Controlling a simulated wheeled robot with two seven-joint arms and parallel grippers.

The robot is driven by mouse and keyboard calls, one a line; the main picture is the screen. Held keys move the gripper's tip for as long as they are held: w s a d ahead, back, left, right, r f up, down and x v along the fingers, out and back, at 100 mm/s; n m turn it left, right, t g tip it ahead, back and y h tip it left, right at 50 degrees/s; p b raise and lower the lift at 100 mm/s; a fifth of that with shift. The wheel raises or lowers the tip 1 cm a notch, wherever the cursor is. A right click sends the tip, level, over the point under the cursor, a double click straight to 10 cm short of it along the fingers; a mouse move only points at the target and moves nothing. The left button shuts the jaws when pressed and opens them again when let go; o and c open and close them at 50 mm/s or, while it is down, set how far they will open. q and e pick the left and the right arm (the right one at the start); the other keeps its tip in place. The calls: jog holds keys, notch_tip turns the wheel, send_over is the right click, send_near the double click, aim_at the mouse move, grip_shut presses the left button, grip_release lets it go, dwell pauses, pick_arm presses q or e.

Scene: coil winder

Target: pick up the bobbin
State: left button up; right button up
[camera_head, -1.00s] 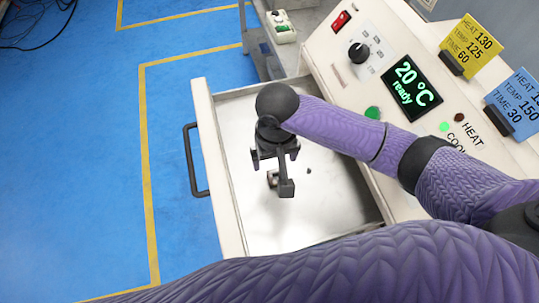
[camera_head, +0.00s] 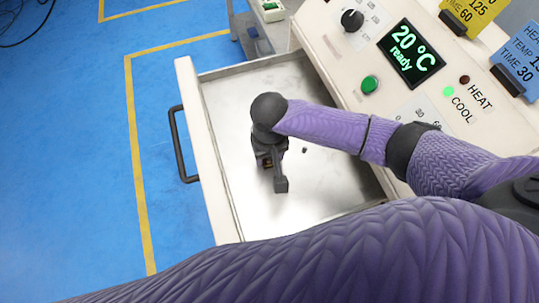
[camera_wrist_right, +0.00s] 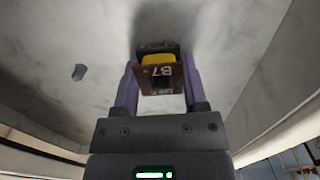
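The bobbin (camera_wrist_right: 160,77) is a small brown piece with a yellow winding and a "B7" mark on its face. It is between the two purple fingers of my right gripper (camera_wrist_right: 160,82) in the right wrist view, and both fingers appear to touch its sides. Whether the bobbin touches the drawer floor is hard to tell. My left gripper is not in view.
A small grey piece lies on the drawer floor (camera_head: 304,150), right of the gripper; it also shows in the right wrist view (camera_wrist_right: 79,72). The drawer has raised walls and a black handle (camera_head: 180,145). The control panel (camera_head: 375,60) with a green button stands to the right.

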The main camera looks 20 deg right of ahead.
grip_shut()
notch_tip(320, 180, up, 10)
jog(key=p, duration=0.4)
jog(key=shift+r, duration=0.1)
